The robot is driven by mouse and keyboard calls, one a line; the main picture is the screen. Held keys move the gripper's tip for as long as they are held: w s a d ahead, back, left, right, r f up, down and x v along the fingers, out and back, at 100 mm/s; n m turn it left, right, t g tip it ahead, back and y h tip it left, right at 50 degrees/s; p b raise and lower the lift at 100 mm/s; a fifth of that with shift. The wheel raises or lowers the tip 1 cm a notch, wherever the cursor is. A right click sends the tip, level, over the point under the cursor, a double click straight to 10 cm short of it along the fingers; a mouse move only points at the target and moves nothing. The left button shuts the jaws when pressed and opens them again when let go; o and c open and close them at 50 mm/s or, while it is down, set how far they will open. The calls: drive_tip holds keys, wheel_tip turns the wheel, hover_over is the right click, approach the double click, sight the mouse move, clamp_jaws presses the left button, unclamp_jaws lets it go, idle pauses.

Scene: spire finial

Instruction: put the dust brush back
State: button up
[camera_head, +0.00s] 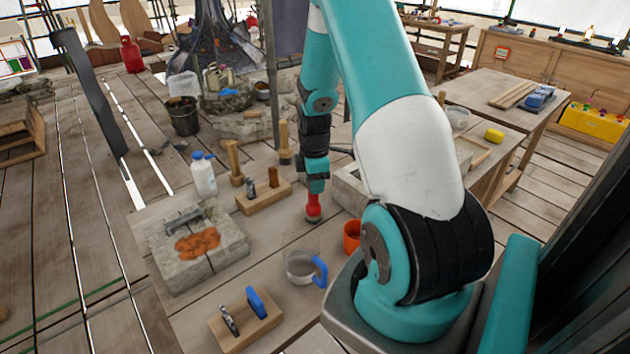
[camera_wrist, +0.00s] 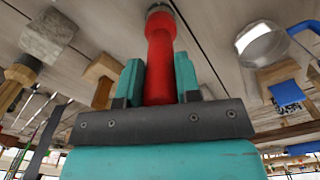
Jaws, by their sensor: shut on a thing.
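My gripper (camera_head: 316,188) is shut on a red-handled tool that looks like the dust brush (camera_head: 313,208). It hangs upright, with its grey-brown tip at or just above the worktop; I cannot tell if it touches. In the wrist view the red handle (camera_wrist: 160,60) stands between the two teal fingers. A wooden rack (camera_head: 222,335) at the front holds a blue-handled tool (camera_head: 256,302) and a grey metal tool (camera_head: 229,320). A second wooden rack (camera_head: 262,202), holding small tools, lies left of my gripper.
A clear jug (camera_head: 300,267) with a blue handle and an orange cup (camera_head: 351,236) stand close by. A stone block (camera_head: 178,262) with an orange patch, a white bottle (camera_head: 203,175) and mallets (camera_head: 234,158) are at left. Bare worktop lies between the jug and racks.

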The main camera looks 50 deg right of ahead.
drive_tip(key=shift+f, duration=0.2)
drive_tip(key=o, duration=1)
drive_tip(key=shift+r, duration=0.2)
